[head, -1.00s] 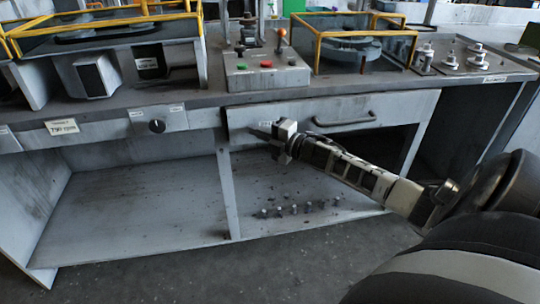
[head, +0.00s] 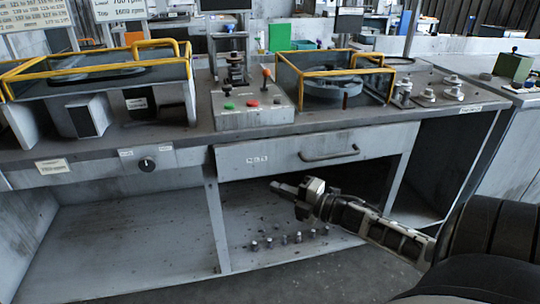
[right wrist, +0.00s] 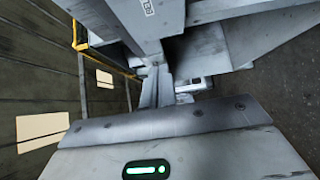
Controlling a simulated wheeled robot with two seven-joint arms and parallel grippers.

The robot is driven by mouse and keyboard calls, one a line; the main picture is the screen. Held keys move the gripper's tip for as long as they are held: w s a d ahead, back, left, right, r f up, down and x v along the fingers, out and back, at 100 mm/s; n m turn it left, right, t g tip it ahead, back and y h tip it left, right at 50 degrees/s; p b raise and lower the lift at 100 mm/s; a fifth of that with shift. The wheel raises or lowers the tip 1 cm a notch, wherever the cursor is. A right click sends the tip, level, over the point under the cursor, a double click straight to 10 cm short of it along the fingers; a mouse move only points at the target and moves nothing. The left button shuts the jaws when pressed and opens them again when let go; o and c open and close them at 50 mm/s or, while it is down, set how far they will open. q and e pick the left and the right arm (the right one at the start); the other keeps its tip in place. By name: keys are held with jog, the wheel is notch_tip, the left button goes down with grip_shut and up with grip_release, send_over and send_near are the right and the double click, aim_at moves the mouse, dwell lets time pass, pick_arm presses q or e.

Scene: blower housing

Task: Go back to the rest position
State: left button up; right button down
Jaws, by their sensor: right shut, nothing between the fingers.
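My right gripper (head: 285,188) is shut and empty in the head view. It is in front of the open lower compartment, below the drawer (head: 290,158) with its bar handle, and points left. My right arm comes in from the lower right. My left gripper is in neither view.
The grey bench (head: 195,140) carries yellow-framed fixtures (head: 335,78) and a button box (head: 252,105) with an orange-topped lever. Several small metal pegs (head: 284,240) stand on the lower shelf. Dark floor is free in front of the bench.

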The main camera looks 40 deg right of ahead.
jog(key=shift+s, duration=0.15)
pick_arm(q)
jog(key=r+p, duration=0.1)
jog(key=p, duration=0.3)
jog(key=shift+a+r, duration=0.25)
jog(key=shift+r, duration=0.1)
pick_arm(e)
jog(key=s+a+f+m+g, duration=0.1)
jog(key=s+a+m, duration=0.3)
jog(key=a, duration=0.5)
jog(key=s+a+f+m+g, duration=0.2)
jog(key=s+a+m, duration=0.3)
jog(key=a+m, duration=0.3)
jog(key=s+a+f+m+g+h, duration=0.1)
jog(key=s+a+m, duration=0.4)
jog(key=a, duration=0.7)
jog(key=f+m+g, duration=0.1)
jog(key=g, duration=0.1)
jog(key=shift+f+m+g, duration=0.2)
jog(key=shift+m+g, duration=0.1)
jog(key=shift+m, duration=0.1)
jog(key=shift+a, duration=0.1)
